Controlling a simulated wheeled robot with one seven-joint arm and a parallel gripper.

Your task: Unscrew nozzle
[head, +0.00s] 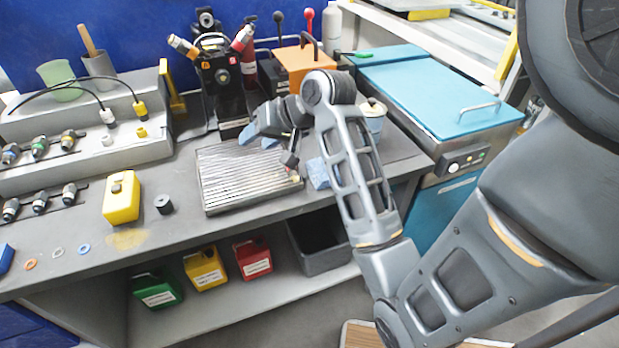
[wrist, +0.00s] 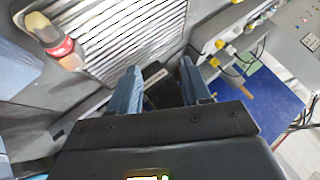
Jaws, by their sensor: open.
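My gripper (head: 259,136) is above the ribbed metal tray (head: 225,180), near the black machine (head: 228,85). In the wrist view my gripper (wrist: 160,68) has its two blue fingers apart, with nothing visibly held between them. A dark piece with a red band (wrist: 60,47) shows at upper left there, over the ribbed tray; I cannot tell whether it is the nozzle. Several nozzle-like fittings with coloured rings (head: 40,149) stand in racks at the left in the head view. I cannot tell which is the task's nozzle.
A yellow block (head: 121,198) and a black cylinder (head: 163,204) stand left of the tray. An orange box (head: 303,64) is behind my wrist, and a blue-lidded unit (head: 430,88) is at right. Coloured canisters (head: 205,268) sit on the lower shelf. The bench front is mostly clear.

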